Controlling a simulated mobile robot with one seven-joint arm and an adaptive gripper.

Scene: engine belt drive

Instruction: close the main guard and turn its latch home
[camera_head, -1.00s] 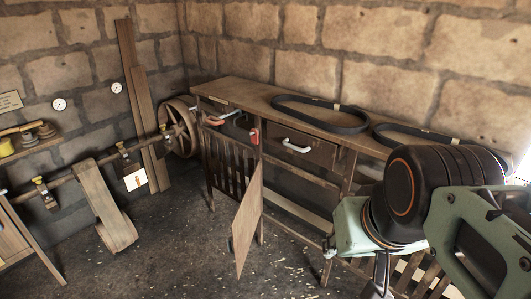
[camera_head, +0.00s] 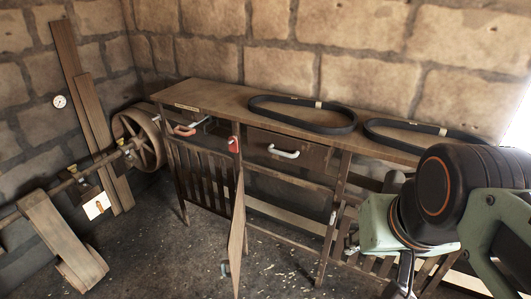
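A hinged wooden panel (camera_head: 237,238) stands swung out from the front of the long bench, seen nearly edge-on. It looks like the main guard, though no label shows this. A small grey-green handle (camera_head: 224,268) is low on it. A red piece (camera_head: 234,144) on the post above may be its latch; how it is turned is too small to tell. My gripper (camera_head: 402,287) is at the lower right, partly cut off by the picture's bottom edge and well apart from the panel. Its fingertips are hidden.
The bench (camera_head: 205,94) carries two black belts (camera_head: 303,113) (camera_head: 424,137). A drawer with a white handle (camera_head: 284,152) and a slatted front (camera_head: 203,176) are below. A spoked wheel (camera_head: 141,138) and shaft stand left. The floor before the panel is clear apart from scattered chips.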

